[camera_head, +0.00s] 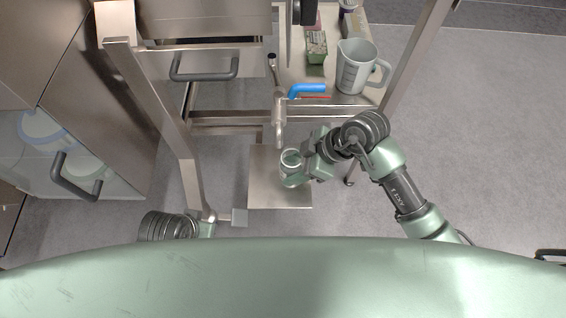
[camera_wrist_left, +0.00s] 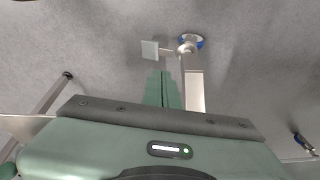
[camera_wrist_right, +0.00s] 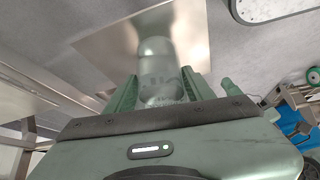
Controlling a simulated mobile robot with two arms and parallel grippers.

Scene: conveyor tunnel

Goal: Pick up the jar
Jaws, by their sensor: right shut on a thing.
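The clear glass jar (camera_head: 291,158) is in front of me, its round mouth showing in the head view. It also shows in the right wrist view (camera_wrist_right: 156,62), standing out between the two green fingers. My right gripper (camera_head: 296,178) is shut around the jar's sides. The jar is over the square steel plate (camera_head: 262,192); I cannot tell whether it touches it. My left gripper (camera_wrist_left: 165,88) shows in the left wrist view with its fingers together and nothing between them, near a steel post.
A measuring jug (camera_head: 352,70) and small boxes (camera_head: 316,46) are on the steel shelf (camera_head: 330,100). Steel frame legs stand at left and right. Grey floor is clear at the right.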

